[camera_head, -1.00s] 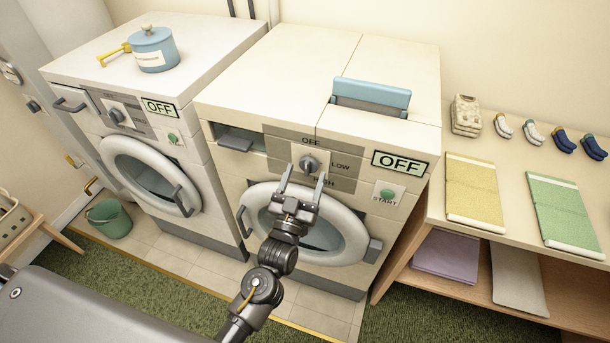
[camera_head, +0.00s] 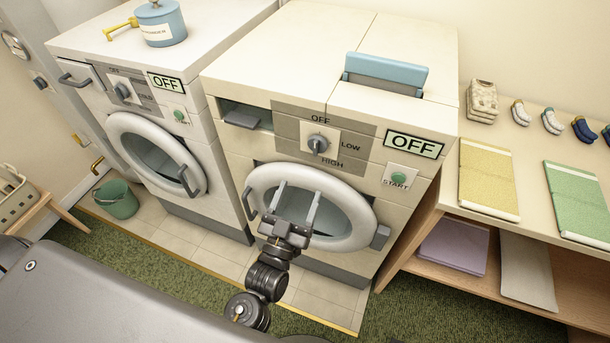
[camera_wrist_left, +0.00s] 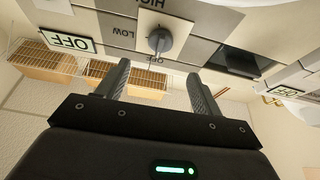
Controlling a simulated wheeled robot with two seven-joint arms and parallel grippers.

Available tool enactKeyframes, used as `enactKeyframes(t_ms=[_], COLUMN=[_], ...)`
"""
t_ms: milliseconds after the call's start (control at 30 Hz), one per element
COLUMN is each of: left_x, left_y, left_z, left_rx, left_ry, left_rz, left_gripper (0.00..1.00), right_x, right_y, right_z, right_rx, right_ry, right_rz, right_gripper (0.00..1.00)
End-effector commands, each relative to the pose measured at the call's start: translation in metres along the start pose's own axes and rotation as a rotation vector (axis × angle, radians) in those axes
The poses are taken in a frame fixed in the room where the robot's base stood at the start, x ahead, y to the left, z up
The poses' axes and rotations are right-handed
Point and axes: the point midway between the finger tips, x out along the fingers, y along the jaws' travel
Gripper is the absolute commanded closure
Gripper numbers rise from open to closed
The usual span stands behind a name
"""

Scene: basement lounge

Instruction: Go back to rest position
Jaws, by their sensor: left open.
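My left gripper (camera_head: 298,204) is open and empty in the head view. It is in front of the right machine's round door (camera_head: 335,215), below the grey dial (camera_head: 318,144). Its two fingers are apart and point up toward the dial. In the left wrist view the open fingers (camera_wrist_left: 160,88) show with nothing between them, and the dial (camera_wrist_left: 160,40) is beyond them, apart from the tips. My right gripper is not in view.
Two white machines stand side by side, each with an OFF sign; the right sign (camera_head: 414,145) is above a green start button (camera_head: 399,179). A wooden shelf unit (camera_head: 535,240) with folded cloths is at right. A green bucket (camera_head: 116,200) stands at left on the floor.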

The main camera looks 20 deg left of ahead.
Motion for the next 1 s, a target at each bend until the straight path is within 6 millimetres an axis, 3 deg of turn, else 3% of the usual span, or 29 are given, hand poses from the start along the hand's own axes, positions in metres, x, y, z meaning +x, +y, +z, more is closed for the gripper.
enactKeyframes(t_ms=[267, 367, 467, 567, 700, 767, 900, 1000], left_x=[0.000, -0.009, -0.034, -0.075, -0.152, -0.190, -0.288, -0.363], left_y=[0.002, 0.009, 0.018, 0.023, 0.019, 0.014, -0.005, -0.025], left_z=[0.006, 0.039, 0.097, 0.166, 0.252, 0.283, 0.339, 0.364], left_rx=[-0.018, -0.030, -0.035, -0.031, -0.015, -0.008, 0.016, 0.034], left_ry=[-0.031, -0.130, -0.294, -0.498, -0.784, -0.904, -1.182, -1.377], left_rz=[0.007, 0.032, 0.067, 0.105, 0.144, 0.156, 0.171, 0.174], left_gripper=[0.34, 0.34, 0.34, 0.34, 0.34, 0.34, 0.34, 0.34], right_x=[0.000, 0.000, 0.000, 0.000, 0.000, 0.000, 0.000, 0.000], right_y=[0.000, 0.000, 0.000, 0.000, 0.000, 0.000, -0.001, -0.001], right_z=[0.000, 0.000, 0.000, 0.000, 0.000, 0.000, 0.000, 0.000], right_rx=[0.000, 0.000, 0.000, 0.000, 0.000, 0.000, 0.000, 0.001], right_ry=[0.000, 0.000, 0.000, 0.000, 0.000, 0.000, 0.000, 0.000], right_rz=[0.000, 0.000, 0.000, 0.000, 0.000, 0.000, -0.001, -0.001], right_gripper=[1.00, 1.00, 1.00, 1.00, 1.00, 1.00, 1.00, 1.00])
